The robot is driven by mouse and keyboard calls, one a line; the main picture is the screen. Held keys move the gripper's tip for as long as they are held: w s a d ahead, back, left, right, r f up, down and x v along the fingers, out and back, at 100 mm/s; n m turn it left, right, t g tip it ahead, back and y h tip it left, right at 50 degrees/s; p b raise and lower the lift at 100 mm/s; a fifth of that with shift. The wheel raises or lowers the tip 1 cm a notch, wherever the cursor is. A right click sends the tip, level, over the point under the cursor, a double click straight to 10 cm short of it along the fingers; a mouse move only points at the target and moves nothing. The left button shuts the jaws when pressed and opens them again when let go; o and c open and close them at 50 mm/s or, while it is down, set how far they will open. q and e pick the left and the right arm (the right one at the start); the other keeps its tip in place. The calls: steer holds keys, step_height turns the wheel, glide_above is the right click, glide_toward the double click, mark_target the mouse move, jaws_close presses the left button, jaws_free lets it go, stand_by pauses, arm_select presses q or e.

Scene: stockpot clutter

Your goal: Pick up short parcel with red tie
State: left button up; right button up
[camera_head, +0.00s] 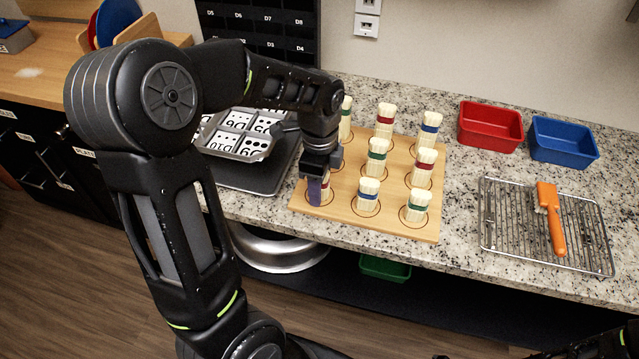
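Pale bundled parcels with coloured ties stand upright in marked circles on a wooden board (392,226). One with a red tie (326,186) is at the front left, mostly hidden by my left gripper (317,188). The gripper points down over it, with a purple finger in front of its left side. I cannot tell whether the fingers touch it or are closed. Other red-tied parcels stand at the back middle (385,122) and middle right (421,168); both look fairly tall. The covered parcel's height is unclear. My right gripper is not visible.
Blue-tied (367,195) and green-tied (417,206) parcels stand close to the right. A dark tray (262,178) with number cards lies left of the board. A wire rack (500,225) with an orange brush (554,225), plus red (490,128) and blue (562,143) bins, are at right.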

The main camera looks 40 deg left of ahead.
arm_select(q)
jaws_close()
stand_by(0.5)
step_height(320, 180, up, 10)
steer(key=shift+r, duration=0.1)
stand_by(0.4)
stand_by(0.4)
